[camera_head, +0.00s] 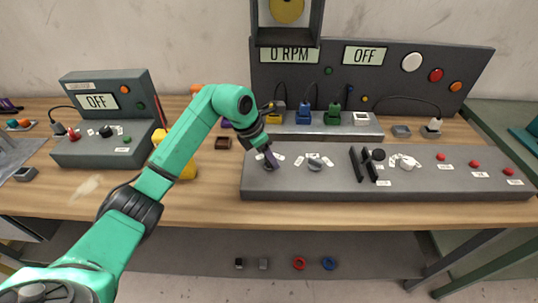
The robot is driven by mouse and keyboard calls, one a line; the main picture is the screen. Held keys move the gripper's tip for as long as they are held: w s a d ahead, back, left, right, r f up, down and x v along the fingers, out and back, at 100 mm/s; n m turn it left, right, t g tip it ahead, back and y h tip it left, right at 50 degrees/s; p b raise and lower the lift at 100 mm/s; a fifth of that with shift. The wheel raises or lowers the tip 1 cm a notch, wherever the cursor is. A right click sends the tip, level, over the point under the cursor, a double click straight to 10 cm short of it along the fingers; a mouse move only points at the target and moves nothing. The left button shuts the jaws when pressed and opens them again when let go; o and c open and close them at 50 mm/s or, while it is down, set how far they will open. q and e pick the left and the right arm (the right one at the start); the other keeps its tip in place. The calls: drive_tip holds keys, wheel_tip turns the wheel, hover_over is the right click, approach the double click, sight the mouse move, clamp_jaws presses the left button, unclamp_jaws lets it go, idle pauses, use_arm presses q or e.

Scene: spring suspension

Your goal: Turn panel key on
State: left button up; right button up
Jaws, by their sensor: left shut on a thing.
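My left gripper (270,162) is at the left end of the long grey control panel (330,189). It is shut on a small dark part at the panel's top, which looks like a key or knob; the gripper largely hides it. Right of it on the panel is a grey rotary knob (314,164) with white labels around it. The large back panel has one display reading "0 RPM" (291,54) and another display reading "OFF" (365,55). My right gripper does not show.
Farther right on the panel are black levers (364,165), a white knob (407,162) and red buttons (475,164). A smaller grey box (101,148) with an "OFF" display stands at the left. Coloured connectors (333,114) stand behind the panel. The bench front is mostly clear.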

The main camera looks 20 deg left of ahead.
use_arm(q)
drive_tip(key=shift+m, duration=0.3)
drive_tip(key=shift+w+a+m+g+b, duration=0.1)
drive_tip(key=shift+m+g+b, duration=0.2)
drive_tip(key=shift+m+b, duration=0.45)
drive_tip(key=m+g+h+b, duration=0.1)
drive_tip(key=m, duration=0.2)
drive_tip(key=shift+m, duration=0.35)
drive_tip(key=m, duration=0.1)
drive_tip(key=m+g, duration=0.1)
drive_tip(key=m, duration=0.1)
drive_tip(key=shift+w+r+g, duration=0.1)
drive_tip(key=shift+r+g, duration=0.05)
drive_tip(key=shift+g, duration=0.15)
drive_tip(key=shift+m+g+b, duration=0.3)
drive_tip(key=shift+m+g, duration=0.3)
drive_tip(key=shift+m, duration=1)
drive_tip(key=o, duration=1.4)
drive_tip(key=shift+c, duration=0.2)
